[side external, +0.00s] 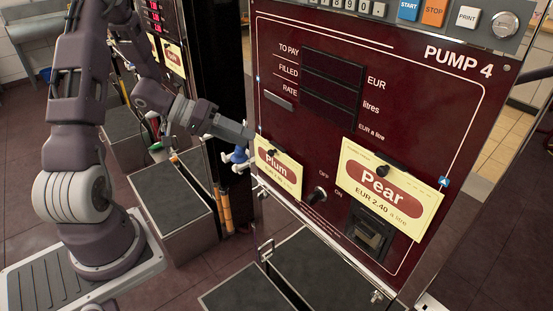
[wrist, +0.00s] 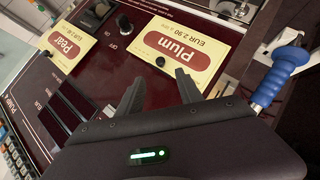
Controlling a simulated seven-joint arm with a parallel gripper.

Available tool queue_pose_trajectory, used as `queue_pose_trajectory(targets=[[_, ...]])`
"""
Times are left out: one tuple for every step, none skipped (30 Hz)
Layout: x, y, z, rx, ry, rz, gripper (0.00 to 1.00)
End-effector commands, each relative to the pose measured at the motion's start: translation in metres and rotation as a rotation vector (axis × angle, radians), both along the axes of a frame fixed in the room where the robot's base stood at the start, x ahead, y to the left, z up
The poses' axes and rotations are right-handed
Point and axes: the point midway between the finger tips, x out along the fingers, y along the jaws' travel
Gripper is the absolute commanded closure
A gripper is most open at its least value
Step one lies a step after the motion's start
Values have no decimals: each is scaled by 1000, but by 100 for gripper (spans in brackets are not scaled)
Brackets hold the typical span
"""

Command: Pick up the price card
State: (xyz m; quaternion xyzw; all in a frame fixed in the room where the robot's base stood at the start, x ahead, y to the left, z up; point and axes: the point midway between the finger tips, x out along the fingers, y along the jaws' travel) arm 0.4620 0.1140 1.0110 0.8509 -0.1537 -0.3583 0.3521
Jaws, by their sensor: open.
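Two pale yellow price cards hang on the dark red pump panel. The Plum card (side external: 277,181) is at the left of the panel, and the Pear card (side external: 384,199) is at the right. Each is held near its top edge by a small black knob. My gripper (side external: 252,132) is at the upper left corner of the Plum card. In the wrist view my gripper (wrist: 160,86) has its two dark fingers apart with nothing between them. The Plum card (wrist: 205,47) lies just beyond the fingertips, and the Pear card (wrist: 70,40) is farther left. Contact cannot be told.
A blue-handled nozzle (wrist: 279,75) hangs beside the panel, close to my gripper. A black OFF/ON knob (side external: 317,194) and a dark slot (side external: 369,238) are on the panel. Display windows (side external: 331,85) sit above the cards. Grey boxes (side external: 172,200) stand on the floor at left.

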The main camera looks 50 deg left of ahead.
Motion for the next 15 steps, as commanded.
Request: queue_pose_trajectory(targets=[[1,-1,-7,-2,1,0,57],[3,-3,-9,-1,-1,-2,57],[6,-5,-12,0,-1,-3,57],[8,-8,-14,0,-2,-4,57],[11,-10,-16,1,-2,-4,57],[15,-14,-19,1,-3,-4,57],[17,-17,-22,-1,-1,-6,57],[20,-21,-25,-1,-1,-6,57],[24,-26,-30,-1,0,-5,57],[27,-30,-34,-1,0,-5,57],[30,-34,-37,0,-2,-6,57],[35,-37,-40,1,-3,-5,57],[38,-39,-42,1,-3,-5,57],[40,-40,-43,2,-2,-5,57],[42,-41,-44,3,-3,-3,57]])
